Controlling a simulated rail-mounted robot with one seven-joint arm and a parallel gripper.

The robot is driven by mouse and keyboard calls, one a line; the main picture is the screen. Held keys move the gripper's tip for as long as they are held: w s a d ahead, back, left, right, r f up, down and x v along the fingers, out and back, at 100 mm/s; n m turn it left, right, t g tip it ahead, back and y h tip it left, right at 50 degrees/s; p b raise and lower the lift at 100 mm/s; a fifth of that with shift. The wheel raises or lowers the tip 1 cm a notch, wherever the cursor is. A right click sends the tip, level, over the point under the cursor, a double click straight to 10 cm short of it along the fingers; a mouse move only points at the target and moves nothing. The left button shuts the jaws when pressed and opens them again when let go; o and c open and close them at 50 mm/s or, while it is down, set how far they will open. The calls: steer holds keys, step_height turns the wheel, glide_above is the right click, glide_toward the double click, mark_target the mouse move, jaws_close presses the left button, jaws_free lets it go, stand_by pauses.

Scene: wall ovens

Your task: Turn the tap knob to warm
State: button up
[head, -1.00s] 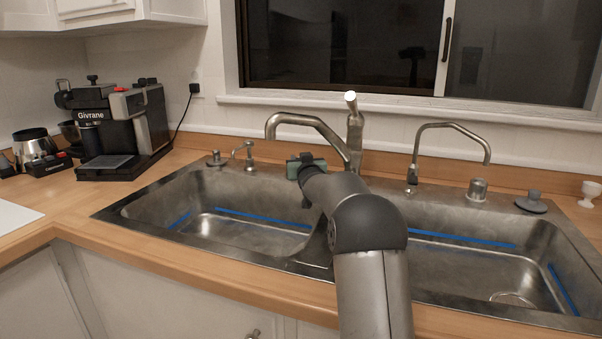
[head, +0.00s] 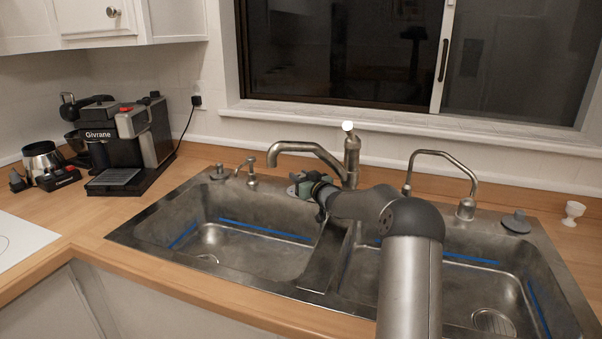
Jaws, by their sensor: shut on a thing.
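The brushed-metal main tap (head: 352,165) stands behind the middle of the double sink, its spout (head: 300,147) reaching left. The tap's upright knob or lever (head: 348,130), with a bright white tip, is on top of its body. My gripper (head: 303,184) is low, below the spout and left of the tap body, well below the white-tipped top. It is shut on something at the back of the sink. My own wrist and the small view hide what is between the fingers. I cannot tell whether it touches the tap's base.
A small dispenser (head: 251,172) stands left of my gripper, and a thin curved second tap (head: 440,155) stands to the right. The divider (head: 322,262) separates the two basins. A coffee machine (head: 125,145) is at the left. The window sill (head: 400,122) runs behind the taps.

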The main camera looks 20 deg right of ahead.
steer(key=o, duration=1)
steer(key=shift+f+b, duration=0.25)
steer(key=shift+b, duration=0.6)
